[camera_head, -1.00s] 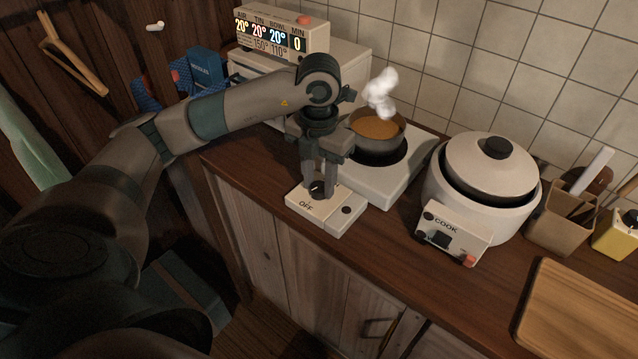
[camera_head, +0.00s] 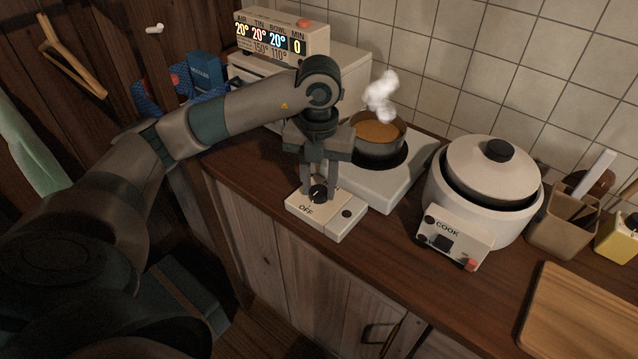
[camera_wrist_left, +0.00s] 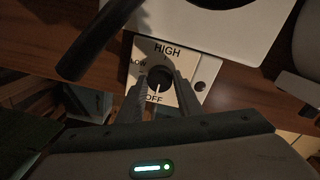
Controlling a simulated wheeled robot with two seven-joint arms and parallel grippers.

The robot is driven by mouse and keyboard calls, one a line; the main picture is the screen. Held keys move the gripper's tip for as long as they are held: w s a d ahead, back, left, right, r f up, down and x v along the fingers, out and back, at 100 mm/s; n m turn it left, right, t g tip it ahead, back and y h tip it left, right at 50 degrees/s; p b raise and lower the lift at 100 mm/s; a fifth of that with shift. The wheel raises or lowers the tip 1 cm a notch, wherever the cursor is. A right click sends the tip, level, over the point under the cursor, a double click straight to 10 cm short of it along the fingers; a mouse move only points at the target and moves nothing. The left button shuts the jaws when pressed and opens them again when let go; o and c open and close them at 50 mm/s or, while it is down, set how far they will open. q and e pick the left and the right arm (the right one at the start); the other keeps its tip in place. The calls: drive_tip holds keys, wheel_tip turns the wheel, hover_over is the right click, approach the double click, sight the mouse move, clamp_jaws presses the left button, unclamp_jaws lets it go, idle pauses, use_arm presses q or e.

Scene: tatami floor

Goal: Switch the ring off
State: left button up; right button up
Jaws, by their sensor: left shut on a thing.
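The ring's control box (camera_head: 333,228) is a pale block at the counter's front edge, with OFF printed on its near side. Its round black knob (camera_head: 318,194) sits between the fingertips of my left gripper (camera_head: 318,193), which points straight down and is shut on it. In the left wrist view the knob (camera_wrist_left: 159,79) is between both fingers, with HIGH, LOW and OFF printed around it on the panel (camera_wrist_left: 170,55). The white hotplate (camera_head: 385,185) stands behind the box. A pot of orange-brown food (camera_head: 379,135) sits on its dark ring and white steam rises. My right gripper is not in view.
A white rice cooker (camera_head: 470,205) with a COOK panel stands to the right. A toaster-like oven with a lit display (camera_head: 283,38) is behind my left arm. A wooden board (camera_head: 575,310) lies at the front right.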

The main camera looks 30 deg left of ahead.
sight(319, 190)
use_arm(q)
drive_tip(key=o, duration=1)
drive_tip(key=shift+o, duration=0.2)
drive_tip(key=shift+r, duration=0.15)
drive_tip(key=shift+r, duration=0.6)
wheel_tip(319, 190, up, 16)
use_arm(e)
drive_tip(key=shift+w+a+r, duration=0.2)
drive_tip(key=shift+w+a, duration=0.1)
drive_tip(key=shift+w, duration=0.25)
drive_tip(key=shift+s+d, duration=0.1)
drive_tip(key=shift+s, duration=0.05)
